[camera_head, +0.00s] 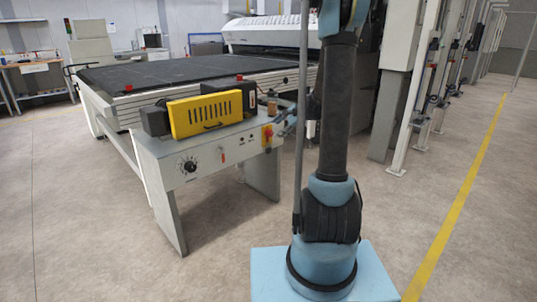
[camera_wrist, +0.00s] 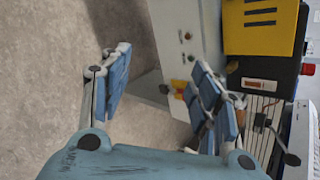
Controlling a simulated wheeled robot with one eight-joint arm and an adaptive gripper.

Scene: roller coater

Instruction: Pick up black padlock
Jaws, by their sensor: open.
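My gripper (camera_wrist: 160,80) is open in the wrist view, with its two blue-padded fingers wide apart and nothing between them. Beyond the fingers are floor and the front of a grey control bench (camera_wrist: 172,35). I cannot clearly make out a black padlock in either view. A small dark item (camera_wrist: 262,121) lies right of the right finger on a ribbed surface, but I cannot tell whether it is the padlock or part of a lever. The right finger covers part of the bench top.
The control bench (camera_head: 208,160) carries a yellow slotted box (camera_head: 205,115), a black box and a small brown item (camera_head: 272,107). A long black-topped machine bed (camera_head: 180,74) stands behind. White upright posts (camera_head: 413,100) stand at right. Floor is clear in front.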

